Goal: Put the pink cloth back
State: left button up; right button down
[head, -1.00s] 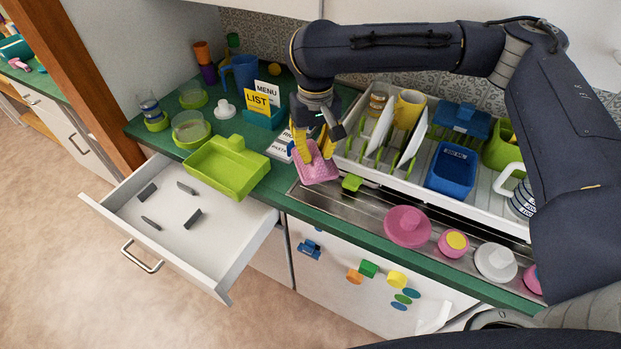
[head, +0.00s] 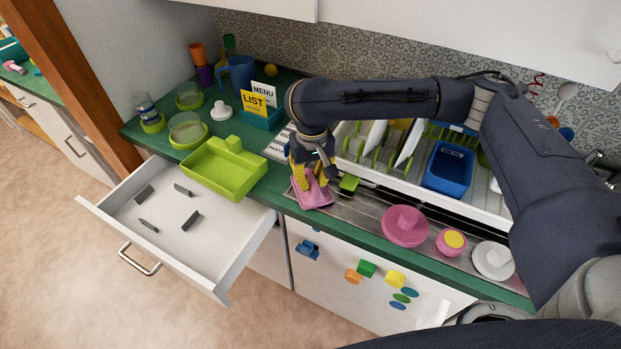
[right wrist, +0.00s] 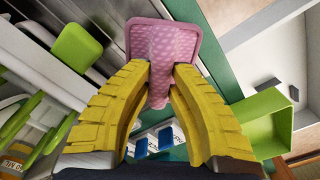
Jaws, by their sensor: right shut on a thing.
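The pink patterned cloth (head: 314,193) is at the left end of the metal strip along the counter front. My right gripper (head: 311,178) is above it, pointing down. In the right wrist view the yellow fingers (right wrist: 162,76) are shut on a raised fold of the cloth (right wrist: 178,28), whose flat part spreads out beyond them. The cloth is at or just above the strip; I cannot tell whether it touches. My left gripper is not in view.
A small green block (head: 349,182) lies just right of the cloth. A green tray (head: 222,170) is to the left, above an open drawer (head: 165,237).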

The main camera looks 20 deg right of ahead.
jog(key=shift+f, duration=0.15)
jog(key=c, duration=1.3)
grip_release()
jog(key=shift+c, duration=0.2)
